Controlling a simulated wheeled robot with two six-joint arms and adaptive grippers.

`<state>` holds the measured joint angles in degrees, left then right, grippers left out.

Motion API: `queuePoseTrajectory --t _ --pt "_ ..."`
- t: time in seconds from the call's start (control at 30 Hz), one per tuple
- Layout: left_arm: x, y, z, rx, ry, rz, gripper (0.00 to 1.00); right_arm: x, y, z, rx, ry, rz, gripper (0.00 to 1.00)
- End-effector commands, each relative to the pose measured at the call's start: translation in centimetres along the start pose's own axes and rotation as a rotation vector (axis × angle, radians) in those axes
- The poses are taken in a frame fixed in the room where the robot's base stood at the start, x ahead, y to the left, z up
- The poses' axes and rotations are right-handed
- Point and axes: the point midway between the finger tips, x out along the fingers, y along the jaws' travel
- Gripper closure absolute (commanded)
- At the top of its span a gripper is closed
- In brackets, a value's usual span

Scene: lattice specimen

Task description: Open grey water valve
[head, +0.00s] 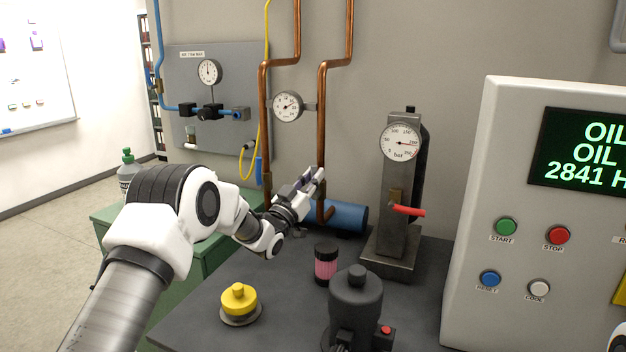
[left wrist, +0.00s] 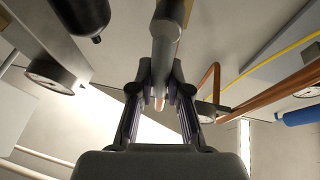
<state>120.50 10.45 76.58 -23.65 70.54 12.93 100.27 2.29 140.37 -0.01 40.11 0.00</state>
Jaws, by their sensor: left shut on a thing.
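My left gripper (head: 308,183) is at the right-hand copper pipe (head: 322,120), just above the blue cylinder. In the left wrist view its two fingers (left wrist: 160,100) are closed around the lower end of a grey rounded bar (left wrist: 166,45), which runs up out of the picture. I take this bar to be part of the grey water valve; the valve body is not clear in either view. In the head view the gripper hides what it holds.
A pressure gauge stand (head: 397,225) with a red lever (head: 408,211) stands to the right. A pink jar (head: 326,265), dark pump (head: 355,305) and yellow knob (head: 239,299) are in front. The control cabinet (head: 480,200) blocks the right.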

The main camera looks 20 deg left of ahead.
Motion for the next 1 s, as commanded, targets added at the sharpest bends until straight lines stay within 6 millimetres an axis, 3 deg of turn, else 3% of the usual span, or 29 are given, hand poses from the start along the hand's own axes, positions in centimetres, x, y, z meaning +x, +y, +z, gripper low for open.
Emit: queuePoseTrajectory --t 0.03,0.17,0.2,0.27,0.67,0.77,1.0 --pt "0.4 -0.1 -0.9 0.002 0.017 -0.002 1.0 -0.1 0.0 0.0 0.0 0.0 0.0 1.0" --pt "0.4 -0.1 -0.9 0.002 0.017 -0.002 1.0 -0.1 0.0 0.0 0.0 0.0 0.0 1.0" --pt "0.4 -0.1 -0.9 0.002 0.017 -0.002 0.77 -0.1 0.0 0.0 0.0 0.0 0.0 1.0" --pt "0.4 -0.1 -0.9 0.002 0.016 -0.002 0.58 -0.1 0.0 0.0 0.0 0.0 0.0 1.0" --pt "-0.6 -0.2 -0.3 0.002 0.004 -0.002 0.58 0.0 0.0 0.0 0.0 0.0 0.0 1.0" --pt "-2.4 -0.2 -0.2 -0.001 0.002 -0.003 0.58 0.0 0.0 0.0 0.0 0.0 0.0 1.0" --pt "-8.5 -0.2 -0.2 -0.002 0.004 -0.004 0.58 0.0 0.0 0.0 0.0 0.0 0.0 1.0"
